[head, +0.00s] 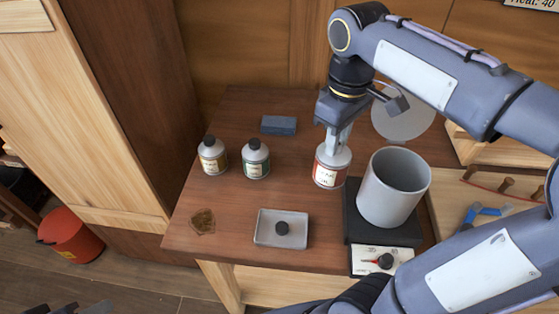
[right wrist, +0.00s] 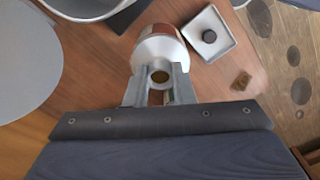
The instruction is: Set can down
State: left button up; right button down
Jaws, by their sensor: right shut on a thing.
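A can with a red and white label and pale shoulders (head: 329,172) is upright at the middle right of the wooden table (head: 225,212), just left of the grey pot. My right gripper (head: 338,138) points down and is shut on the can's top. In the right wrist view, the can (right wrist: 160,45) sits between the fingers (right wrist: 160,84). Whether its base touches the table or hangs just above it, I cannot tell. My left gripper is not in view.
A yellow-labelled can (head: 212,158) and a green-labelled can (head: 256,160) stand to the left. A blue block (head: 279,125) lies behind. A grey pot (head: 393,188) stands on a black hotplate (head: 357,228). A shallow tray (head: 262,238) and brown patch (head: 203,222) are in front.

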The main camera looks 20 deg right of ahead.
jog(key=w+f+p, duration=0.1)
jog(key=w+f, duration=1.1)
jog(key=shift+w+f, duration=0.15)
jog(key=shift+w, duration=0.1)
jog(key=shift+f, duration=0.15)
jog(key=c, duration=1.2)
grip_release()
jog(key=shift+c, duration=0.2)
